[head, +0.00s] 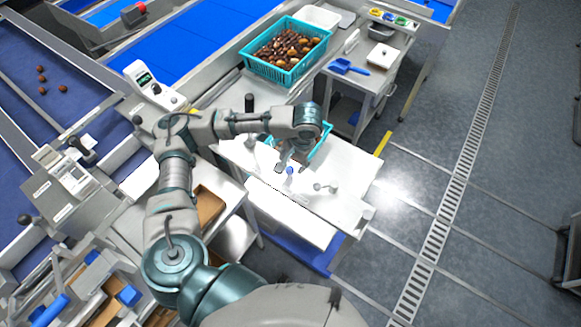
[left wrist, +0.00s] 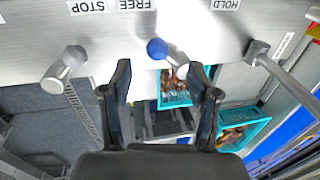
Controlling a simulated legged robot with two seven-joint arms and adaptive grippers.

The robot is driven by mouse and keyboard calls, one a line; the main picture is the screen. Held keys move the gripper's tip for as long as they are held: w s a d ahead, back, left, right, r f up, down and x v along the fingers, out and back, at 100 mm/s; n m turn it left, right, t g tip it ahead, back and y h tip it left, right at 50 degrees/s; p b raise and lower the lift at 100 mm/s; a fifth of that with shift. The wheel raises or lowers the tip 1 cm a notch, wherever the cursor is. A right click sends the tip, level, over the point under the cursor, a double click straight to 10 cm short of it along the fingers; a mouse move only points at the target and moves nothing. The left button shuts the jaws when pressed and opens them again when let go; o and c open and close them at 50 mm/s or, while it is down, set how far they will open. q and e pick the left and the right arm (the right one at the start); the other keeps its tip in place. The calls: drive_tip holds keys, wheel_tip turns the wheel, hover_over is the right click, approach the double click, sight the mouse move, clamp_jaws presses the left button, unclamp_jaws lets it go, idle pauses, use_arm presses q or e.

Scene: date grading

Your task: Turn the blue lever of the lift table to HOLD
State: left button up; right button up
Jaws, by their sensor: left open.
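The blue lever's round blue knob (left wrist: 157,48) shows in the left wrist view, on a short pale shaft. It lies below the printed FREE label (left wrist: 135,4) and well left of the HOLD label (left wrist: 225,4), both upside down. A STOP label (left wrist: 87,6) is farther left. My left gripper (left wrist: 164,78) is open and empty, its two fingers to either side of the lever in the picture; I see no contact. In the head view the blue knob (head: 290,170) sits on the white lift table (head: 345,185), close by my left gripper (head: 284,165). My right gripper is not in view.
A grey-knobbed lever (left wrist: 75,56) stands left of the blue one, and a dark square-ended bar (left wrist: 257,48) stands right. A teal crate (head: 325,135) is partly hidden behind my wrist. A date-filled crate (head: 265,69) stands farther back. The floor at right (head: 440,110) is clear.

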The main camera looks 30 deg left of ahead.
sight(289, 168)
use_arm(q)
drive_tip(key=f, duration=0.2)
drive_tip(key=a+f, duration=0.1)
drive_tip(key=f, duration=0.1)
drive_tip(key=shift+s+a, duration=0.1)
drive_tip(key=shift+s, duration=0.05)
drive_tip(key=shift+f, duration=0.35)
drive_tip(key=shift+c, duration=0.3)
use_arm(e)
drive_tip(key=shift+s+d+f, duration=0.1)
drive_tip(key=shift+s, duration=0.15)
